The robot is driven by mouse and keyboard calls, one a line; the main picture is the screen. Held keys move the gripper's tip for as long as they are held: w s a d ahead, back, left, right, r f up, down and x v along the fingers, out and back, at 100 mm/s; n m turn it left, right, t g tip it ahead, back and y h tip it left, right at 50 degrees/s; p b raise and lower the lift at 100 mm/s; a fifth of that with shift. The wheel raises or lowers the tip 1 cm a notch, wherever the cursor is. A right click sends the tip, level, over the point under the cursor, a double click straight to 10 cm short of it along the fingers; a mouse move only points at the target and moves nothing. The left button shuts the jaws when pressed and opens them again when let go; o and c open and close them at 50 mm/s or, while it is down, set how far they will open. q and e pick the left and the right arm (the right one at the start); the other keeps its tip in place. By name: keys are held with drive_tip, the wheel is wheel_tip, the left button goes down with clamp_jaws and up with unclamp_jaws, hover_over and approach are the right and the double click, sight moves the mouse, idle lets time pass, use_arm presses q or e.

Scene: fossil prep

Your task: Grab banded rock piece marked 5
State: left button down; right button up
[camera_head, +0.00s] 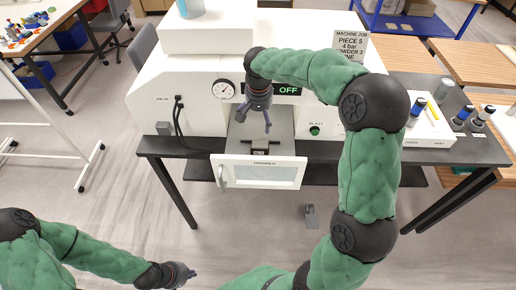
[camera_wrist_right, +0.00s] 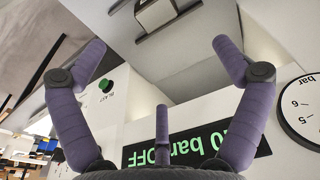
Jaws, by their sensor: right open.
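My right gripper (camera_head: 255,118) hangs in front of the white blast machine, above its lowered door, fingers down. In the right wrist view it (camera_wrist_right: 160,62) is open and empty, fingers spread. A small grey block (camera_wrist_right: 155,14) sits in a dark holder at the top of that view, beyond the fingertips; I cannot read a mark or see bands on it. The dark holder (camera_head: 258,143) also shows in the machine's opening in the head view. My left gripper (camera_head: 184,273) is low at the left, away from the machine; its fingers are too small to judge.
The machine door (camera_head: 260,173) is folded down. Capped cylinders (camera_head: 418,108) stand on a white rack at the right.

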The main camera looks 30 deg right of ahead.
wheel_tip(320, 180, down, 4)
drive_tip(key=b, duration=0.5)
hover_over(260, 144)
drive_tip(key=f, duration=0.6)
drive_tip(key=shift+a+f, duration=0.3)
drive_tip(key=shift+a, duration=0.05)
drive_tip(key=f, duration=0.4)
drive_tip(key=shift+s+d+f, duration=0.2)
drive_tip(key=shift+d+f, duration=0.05)
drive_tip(key=shift+w+f, duration=0.1)
drive_tip(key=shift+f, duration=0.35)
drive_tip(key=c, duration=1.7)
